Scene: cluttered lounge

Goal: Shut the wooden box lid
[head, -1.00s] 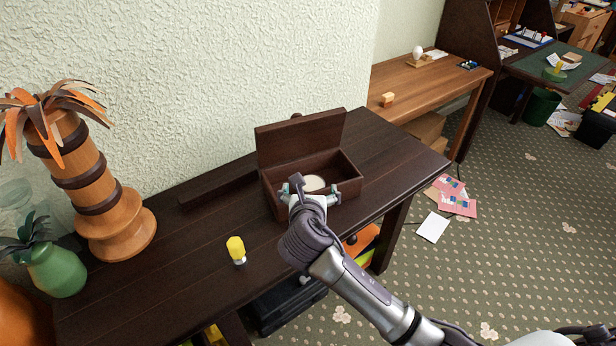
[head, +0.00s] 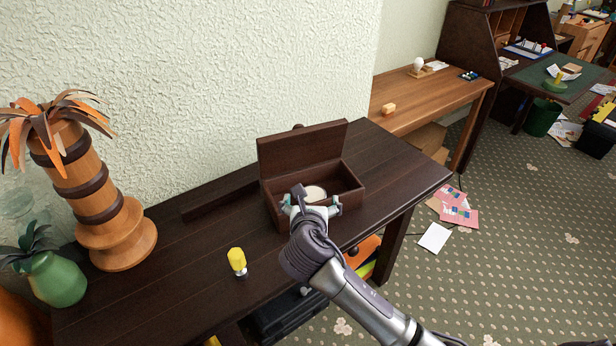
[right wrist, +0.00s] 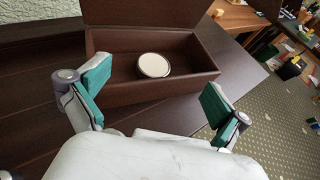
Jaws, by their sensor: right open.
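The dark wooden box (head: 348,203) stands on the dark table with its lid (head: 302,150) raised upright at the back. It also shows in the right wrist view (right wrist: 200,85), with the lid (right wrist: 140,12) behind the opening. A round white-topped item (right wrist: 153,65) lies inside the box. My right gripper (head: 312,203) is at the front of the box, its fingers spread. In the right wrist view its green-padded fingers (right wrist: 155,97) are wide apart, with nothing between them but the view of the box. My left gripper is not in view.
The dark table (head: 200,290) also holds a yellow-topped item (head: 237,260), a palm-shaped wooden ornament (head: 105,210) and a green vase (head: 57,278) at left. A lighter wooden desk (head: 440,90) stands beyond. The wall is close behind the box.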

